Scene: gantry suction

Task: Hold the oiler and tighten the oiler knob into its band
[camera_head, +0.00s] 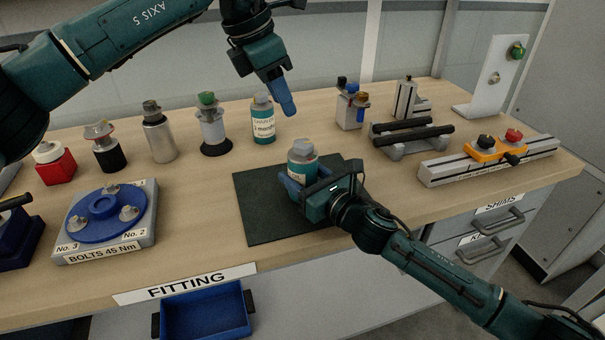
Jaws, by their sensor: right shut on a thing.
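The oiler appears to be the teal container (303,170) on the dark green mat (262,215). It stands upright, with a grey knob (302,146) on top and a label that is mostly hidden. My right gripper (297,187) is shut around its lower body from the front right, and its blue fingers hide the base. How deep the knob sits in its band is too small to tell. My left gripper (286,108) hangs above and behind the oiler, apart from it, fingers pointing down. Its fingers overlap in this view, so the gap between them cannot be seen.
A labelled teal bottle (263,125) stands just left of my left gripper. A green-topped fitting (212,130) and several other fittings line the back left. A blue bolt plate (105,215) is at left, a clamp rail (490,160) at right. A blue bin (203,313) hangs in front.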

